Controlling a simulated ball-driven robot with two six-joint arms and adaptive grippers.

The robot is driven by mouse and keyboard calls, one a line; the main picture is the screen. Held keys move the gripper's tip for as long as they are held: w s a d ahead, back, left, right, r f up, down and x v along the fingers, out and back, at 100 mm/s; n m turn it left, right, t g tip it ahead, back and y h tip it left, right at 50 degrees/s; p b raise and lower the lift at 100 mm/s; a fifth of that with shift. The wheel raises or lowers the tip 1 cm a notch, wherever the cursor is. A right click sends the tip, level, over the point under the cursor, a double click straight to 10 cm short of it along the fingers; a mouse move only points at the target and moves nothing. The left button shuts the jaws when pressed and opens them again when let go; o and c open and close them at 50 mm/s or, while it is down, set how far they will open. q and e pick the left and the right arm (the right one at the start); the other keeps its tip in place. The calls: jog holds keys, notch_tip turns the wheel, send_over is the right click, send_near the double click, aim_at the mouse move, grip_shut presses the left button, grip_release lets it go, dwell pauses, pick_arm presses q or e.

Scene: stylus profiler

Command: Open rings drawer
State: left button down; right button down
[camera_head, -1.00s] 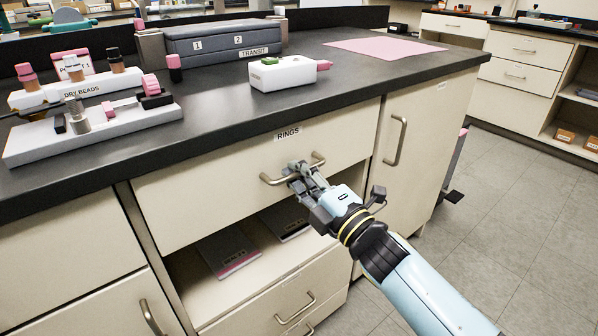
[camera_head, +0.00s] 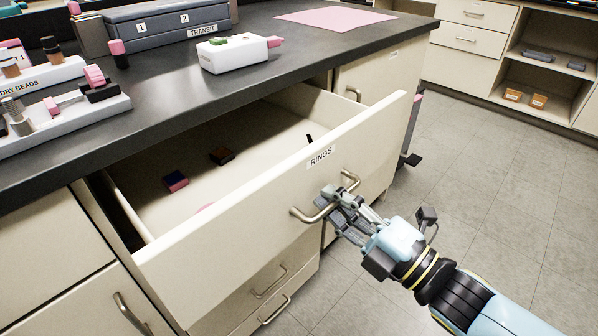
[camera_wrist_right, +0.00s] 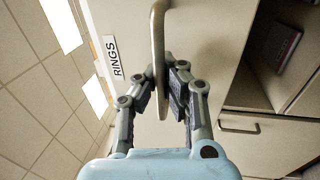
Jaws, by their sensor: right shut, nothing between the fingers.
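The rings drawer (camera_head: 240,235) is a cream drawer with a "RINGS" label (camera_head: 321,156). It stands pulled out well past the cabinet front, and its inside shows. Its metal bar handle (camera_head: 300,216) is on the front panel. My right gripper (camera_head: 335,200) is shut, with its fingers at the handle. In the right wrist view the handle (camera_wrist_right: 158,40) runs down to the fingertips (camera_wrist_right: 160,80), and I cannot tell how firmly they touch it. The left gripper is not in view.
Inside the drawer lie small dark boxes (camera_head: 222,156) and (camera_head: 175,181). The black counter (camera_head: 190,98) above carries a white box (camera_head: 235,55), a transit case (camera_head: 165,28) and a pink mat (camera_head: 335,20). The floor (camera_head: 480,190) at right is clear.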

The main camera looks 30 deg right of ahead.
jog(key=r+p+v, duration=0.1)
jog(key=v, duration=0.8)
jog(key=shift+s+r, duration=0.3)
jog(key=shift+s, duration=0.05)
jog(key=c, duration=2)
grip_release()
jog(key=shift+d, duration=0.1)
jog(key=o, duration=0.6)
jog(key=v, duration=1.2)
jog(key=shift+r, duration=0.1)
